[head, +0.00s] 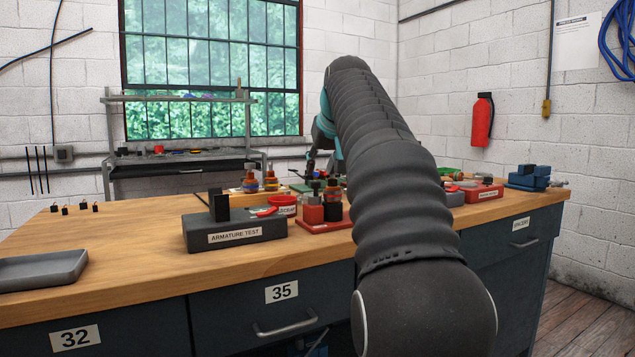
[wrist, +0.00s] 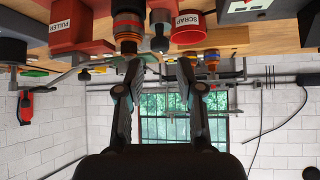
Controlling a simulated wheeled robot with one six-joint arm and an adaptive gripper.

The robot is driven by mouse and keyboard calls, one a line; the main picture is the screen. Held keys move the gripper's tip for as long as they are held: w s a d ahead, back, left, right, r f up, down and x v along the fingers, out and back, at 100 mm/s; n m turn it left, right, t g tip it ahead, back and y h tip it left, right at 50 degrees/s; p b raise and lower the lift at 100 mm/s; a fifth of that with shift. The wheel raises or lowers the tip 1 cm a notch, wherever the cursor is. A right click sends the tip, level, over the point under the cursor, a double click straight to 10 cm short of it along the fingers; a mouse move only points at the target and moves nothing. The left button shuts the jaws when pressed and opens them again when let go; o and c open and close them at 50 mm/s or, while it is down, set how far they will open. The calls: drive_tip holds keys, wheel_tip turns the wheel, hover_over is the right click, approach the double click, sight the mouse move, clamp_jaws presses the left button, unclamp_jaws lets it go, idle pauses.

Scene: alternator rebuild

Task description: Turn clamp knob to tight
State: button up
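My gripper (wrist: 153,78) is open in the wrist view, with its two dark fingers apart and nothing between them. The wrist view is upside down. A small dark knob (wrist: 158,43) stands just beyond the fingertips, between an orange and black cylindrical part (wrist: 128,25) and a red bowl labelled SCRAP (wrist: 188,29). I cannot tell for sure whether it is the clamp knob, or its setting. Other dark knobs show at the left, one of them (wrist: 84,75) small. In the head view my gripper (head: 312,165) is small and partly hidden by my arm, low over the bench.
The wooden bench (head: 110,240) holds a grey ARMATURE TEST box (head: 235,236), the red SCRAP bowl (head: 283,203) and red blocks with dark parts (head: 322,212). A grey tray (head: 40,272) lies at the left. A red PULLER block (wrist: 75,27) is near my gripper. The bench's left middle is clear.

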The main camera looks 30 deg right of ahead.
sight(315, 192)
drive_tip(key=shift+x, duration=2.6)
clamp_jaws()
